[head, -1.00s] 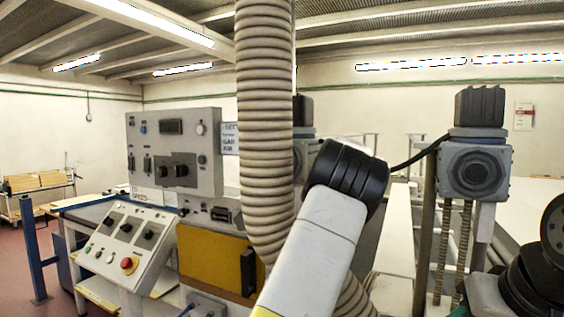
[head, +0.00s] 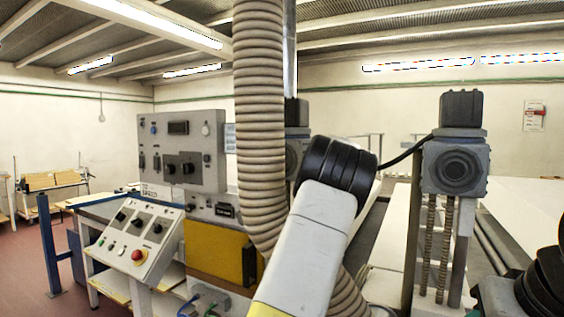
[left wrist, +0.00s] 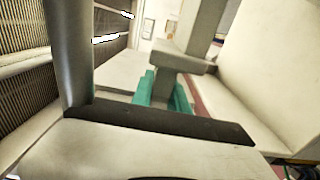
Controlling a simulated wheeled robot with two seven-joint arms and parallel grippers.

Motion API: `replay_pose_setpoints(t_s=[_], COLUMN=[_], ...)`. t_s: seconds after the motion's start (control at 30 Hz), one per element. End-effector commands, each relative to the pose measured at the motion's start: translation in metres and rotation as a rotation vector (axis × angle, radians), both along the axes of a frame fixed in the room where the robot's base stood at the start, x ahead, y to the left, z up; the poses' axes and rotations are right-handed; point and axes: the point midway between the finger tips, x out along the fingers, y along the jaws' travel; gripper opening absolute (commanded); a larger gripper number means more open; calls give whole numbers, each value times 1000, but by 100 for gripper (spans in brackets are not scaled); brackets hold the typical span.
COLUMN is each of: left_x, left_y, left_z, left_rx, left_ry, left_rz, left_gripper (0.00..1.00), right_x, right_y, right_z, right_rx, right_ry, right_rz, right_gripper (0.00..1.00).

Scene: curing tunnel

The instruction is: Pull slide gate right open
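I cannot pick out the right slide gate for certain in either view. In the head view a grey motor-like unit (head: 455,165) with a round dark face stands on posts at the right. A white arm link of mine with a black joint rises in the middle and hides what is behind it. Another dark joint of mine shows at the lower right edge. Neither gripper shows in the head view. The left wrist view shows a pale block with a dark edge close up and a light grey T-shaped post (left wrist: 185,55) beyond; no clear fingertips or held object show.
A ribbed beige hose (head: 260,120) hangs left of my arm. A grey control box (head: 182,150), a sloped button panel (head: 138,237) and a yellow panel (head: 215,258) stand at the left. A blue post (head: 47,245) is farther left. Red floor is clear at far left.

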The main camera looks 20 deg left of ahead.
Motion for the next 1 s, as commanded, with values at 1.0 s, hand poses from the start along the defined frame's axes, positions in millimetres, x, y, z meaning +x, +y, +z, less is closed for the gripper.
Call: replay_pose_setpoints(t_s=[1.0], left_x=[-10], left_y=[-75], left_z=[0], left_rx=[0], left_ry=[0], left_rz=[-2], left_gripper=[42], right_x=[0], right_y=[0], right_z=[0], right_rx=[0], right_ry=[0], right_rz=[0], right_gripper=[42])
